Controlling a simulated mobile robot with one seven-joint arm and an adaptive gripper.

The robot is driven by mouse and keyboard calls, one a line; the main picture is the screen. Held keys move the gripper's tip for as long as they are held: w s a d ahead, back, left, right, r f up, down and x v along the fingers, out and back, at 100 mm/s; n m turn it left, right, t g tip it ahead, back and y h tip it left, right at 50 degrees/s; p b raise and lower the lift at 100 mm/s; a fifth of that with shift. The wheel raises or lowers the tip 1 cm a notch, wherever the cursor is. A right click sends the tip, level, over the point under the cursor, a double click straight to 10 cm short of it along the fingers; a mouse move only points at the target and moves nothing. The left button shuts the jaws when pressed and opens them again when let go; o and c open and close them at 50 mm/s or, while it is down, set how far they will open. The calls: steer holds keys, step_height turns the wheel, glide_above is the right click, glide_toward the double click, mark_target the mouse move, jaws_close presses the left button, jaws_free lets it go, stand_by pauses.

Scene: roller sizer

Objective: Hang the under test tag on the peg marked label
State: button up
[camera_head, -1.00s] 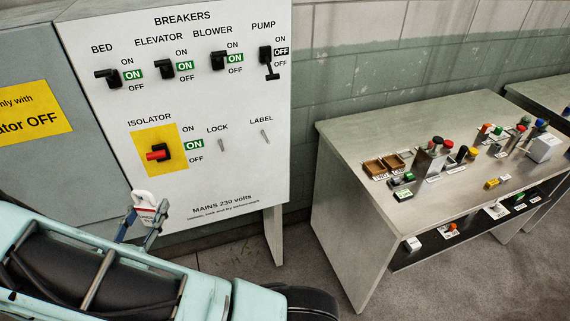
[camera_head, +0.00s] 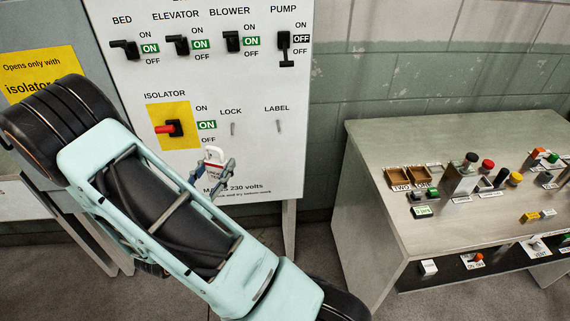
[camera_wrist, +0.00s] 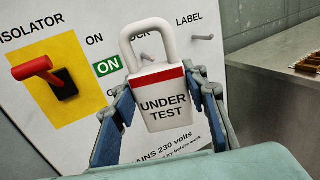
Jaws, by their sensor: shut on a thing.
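My gripper (camera_wrist: 165,100) is shut on the under test tag (camera_wrist: 165,110), a white tag with a red band, "UNDER TEST" lettering and a white loop on top. The tag stands upright between the fingers, loop up. In the head view the tag (camera_head: 214,162) is in front of the lower panel, below the LOCK peg and left of the LABEL peg. The LABEL peg (camera_head: 278,126) is a bare small metal peg under its word; it also shows in the wrist view (camera_wrist: 203,37), right of the loop. The LOCK peg (camera_head: 232,129) is bare and partly hidden behind the loop in the wrist view.
The breaker panel (camera_head: 290,170) carries a red isolator handle (camera_head: 165,129) on a yellow plate, and several black breaker switches above. A table (camera_head: 375,150) with wooden trays and small parts stands at right. The panel's right side is clear.

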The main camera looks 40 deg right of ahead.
steer(key=s+d+f+m+g+b, duration=0.1)
steer(key=s+d+f+b, duration=0.15)
steer(key=d, duration=0.65)
steer(key=s+d+f+g+b, duration=0.1)
steer(key=s+d+b, duration=0.15)
steer(key=d, duration=0.65)
steer(key=p, duration=0.1)
glide_toward(284, 133)
steer(key=shift+h, duration=0.4)
steer(key=shift+s+r+x, duration=0.1)
steer(key=shift+r+x, duration=0.05)
steer(key=shift+x, duration=0.6)
steer(key=shift+s+r+x, duration=0.1)
steer(key=shift+r+x, duration=0.05)
steer(key=shift+x, duration=0.6)
steer(key=shift+s+r+x, duration=0.1)
steer(key=shift+r+x, duration=0.05)
steer(key=shift+x, duration=0.6)
steer(key=shift+w+d+f+b, duration=0.3)
steer(key=shift+w+d+f, duration=0.05)
steer(key=shift+w, duration=0.1)
steer(key=shift+w+b, duration=0.1)
steer(key=shift+b, duration=0.2)
steer(key=shift+f, duration=0.15)
steer(key=shift+c, duration=0.4)
steer(key=shift+w+d, duration=0.1)
